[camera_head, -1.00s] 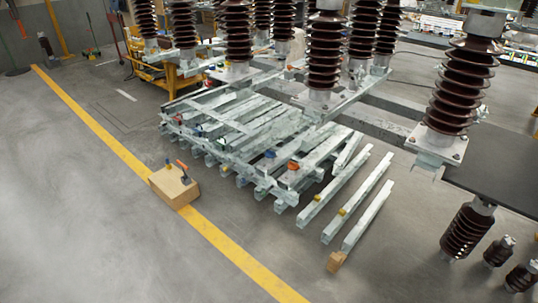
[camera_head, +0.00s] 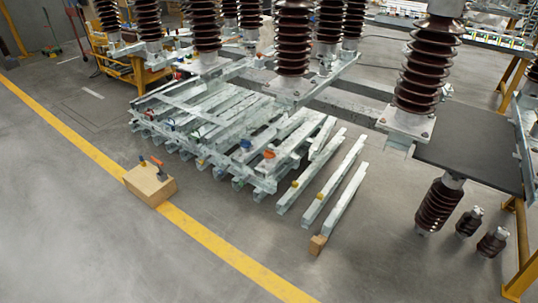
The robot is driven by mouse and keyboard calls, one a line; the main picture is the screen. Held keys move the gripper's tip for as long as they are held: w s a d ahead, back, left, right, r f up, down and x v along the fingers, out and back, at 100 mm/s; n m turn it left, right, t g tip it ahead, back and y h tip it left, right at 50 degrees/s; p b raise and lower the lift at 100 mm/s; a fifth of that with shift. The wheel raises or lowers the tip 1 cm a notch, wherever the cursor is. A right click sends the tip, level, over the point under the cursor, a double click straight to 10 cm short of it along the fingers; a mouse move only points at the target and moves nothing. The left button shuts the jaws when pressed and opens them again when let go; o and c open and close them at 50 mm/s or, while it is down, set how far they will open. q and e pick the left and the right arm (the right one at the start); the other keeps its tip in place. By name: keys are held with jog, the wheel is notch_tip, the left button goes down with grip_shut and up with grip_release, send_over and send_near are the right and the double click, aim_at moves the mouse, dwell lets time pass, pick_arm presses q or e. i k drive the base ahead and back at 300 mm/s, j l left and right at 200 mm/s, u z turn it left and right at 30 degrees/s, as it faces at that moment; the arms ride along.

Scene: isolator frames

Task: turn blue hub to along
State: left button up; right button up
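Small blue parts show on the stack of pale metal frames (camera_head: 205,125). One blue part (camera_head: 245,144) sits near the stack's front right, beside an orange part (camera_head: 268,154). Another blue part (camera_head: 171,122) sits at the stack's left side. Which of them is the blue hub, and which way it is turned, is too small to tell. Neither of my grippers is in view.
A cardboard box (camera_head: 150,187) with tools on top stands on the yellow floor line (camera_head: 215,240). Loose metal bars (camera_head: 338,193) lie right of the stack. Brown insulators (camera_head: 292,40) stand behind. A dark table (camera_head: 470,155) is at right.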

aim_at(244, 143)
jog(key=i+j+z, duration=0.1)
jog(key=i+j, duration=0.2)
jog(key=i, duration=0.2)
jog(key=i+j+z, duration=0.1)
jog(key=i+j, duration=0.25)
jog(key=i, duration=0.2)
